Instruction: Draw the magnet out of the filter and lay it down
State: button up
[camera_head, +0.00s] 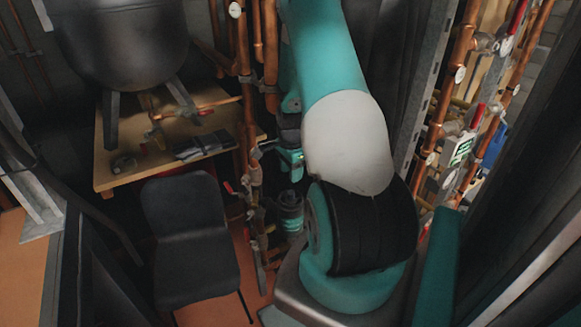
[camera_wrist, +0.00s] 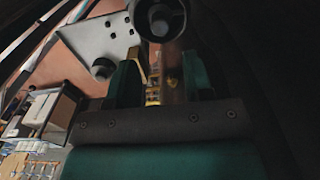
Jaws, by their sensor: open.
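My gripper (camera_wrist: 163,78) is open in the wrist view, with one dark green finger on each side and nothing clearly held between them. A dark round part with a hollow-looking end (camera_wrist: 160,18) shows just beyond the fingertips; I cannot tell whether it is the filter or the magnet. In the head view my gripper (camera_head: 290,160) is small and partly hidden by my arm, beside the copper pipes. A dark and teal cylinder (camera_head: 290,212), which looks like the filter, stands just below it. I cannot make out the magnet.
A wooden table (camera_head: 110,177) at the left bears a black tank (camera_head: 122,40) and flat dark items. A dark chair (camera_head: 195,240) stands in front of it. Copper pipes with red-handled valves (camera_head: 250,180) run close beside my gripper. More pipes (camera_head: 470,90) stand at the right.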

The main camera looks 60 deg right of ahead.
aim_at(291, 192)
notch_tip(291, 192, down, 8)
jog(key=b, duration=0.5)
jog(key=c, duration=0.8)
jog(key=shift+o, duration=0.2)
jog(key=shift+r, duration=0.15)
jog(key=shift+r+p, duration=1.3)
jog(key=shift+r, duration=0.65)
jog(key=shift+r+p, duration=1.5)
jog(key=shift+r, duration=0.6)
